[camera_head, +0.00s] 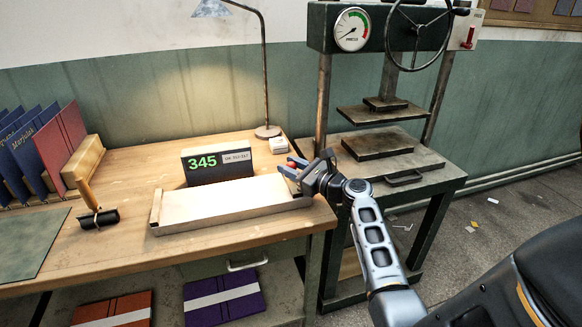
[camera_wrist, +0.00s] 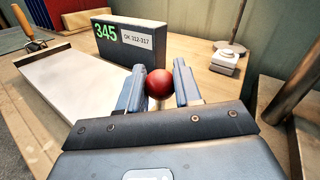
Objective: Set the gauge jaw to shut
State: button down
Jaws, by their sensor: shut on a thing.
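The gauge shows as a dark box (camera_head: 218,166) with a green "345" display and a label reading "OK 312-317"; it also shows in the wrist view (camera_wrist: 130,45). In front of it lies a long pale tray (camera_head: 232,206) with a raised left end. My gripper (camera_head: 293,166) is at the tray's right end, beside the box. In the wrist view its blue fingers (camera_wrist: 159,72) are shut on a red ball knob (camera_wrist: 159,84). What the knob joins to is hidden behind my gripper. I cannot make out the gauge jaw itself.
A lamp (camera_head: 267,131) and a small white block with a button (camera_head: 278,145) stand behind the gauge. A press (camera_head: 385,145) with a handwheel stands close at the right.

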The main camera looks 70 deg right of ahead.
jog(key=shift+w+a+p, duration=0.5)
jog(key=shift+w+a, duration=1.1)
jog(key=shift+w, duration=0.3)
jog(key=c, duration=0.8)
grip_release()
jog(key=shift+c, duration=0.2)
jog(key=shift+s+a, duration=0.1)
jog(key=shift+s, duration=0.2)
jog(key=v, duration=0.7)
jog(key=shift+s+b, duration=0.1)
jog(key=shift+b, duration=0.25)
